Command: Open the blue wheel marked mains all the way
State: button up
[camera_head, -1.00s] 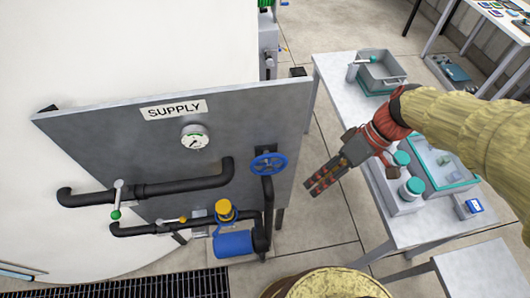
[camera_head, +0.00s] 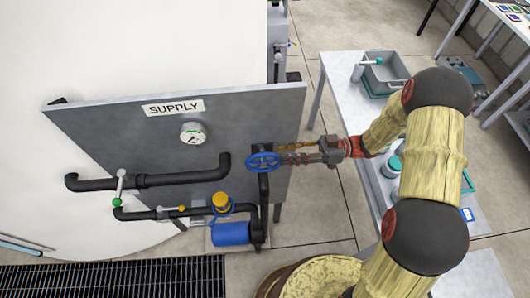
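The blue wheel (camera_head: 263,162) sits on the right part of the grey supply panel, on top of a black vertical pipe. No mains label is readable on it. My gripper (camera_head: 281,152) reaches in from the right, with its fingers level and pointing left at the wheel. The two fingers are spread apart, with a gap between them. The fingertips are at the wheel's right edge; I cannot tell whether they touch it.
The panel (camera_head: 90,125) also carries a gauge (camera_head: 193,133), a green-tipped lever (camera_head: 119,188), a small yellow handle (camera_head: 181,208) and a blue pump (camera_head: 232,233). A table (camera_head: 338,72) with a grey bin (camera_head: 385,72) stands at the right. A yellowish drum (camera_head: 325,275) is in front.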

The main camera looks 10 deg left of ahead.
aim_at(265, 153)
jog(key=x, duration=0.7)
jog(key=shift+s+a, duration=0.1)
jog(key=shift+a, duration=0.1)
jog(key=shift+c, duration=0.3)
grip_shut()
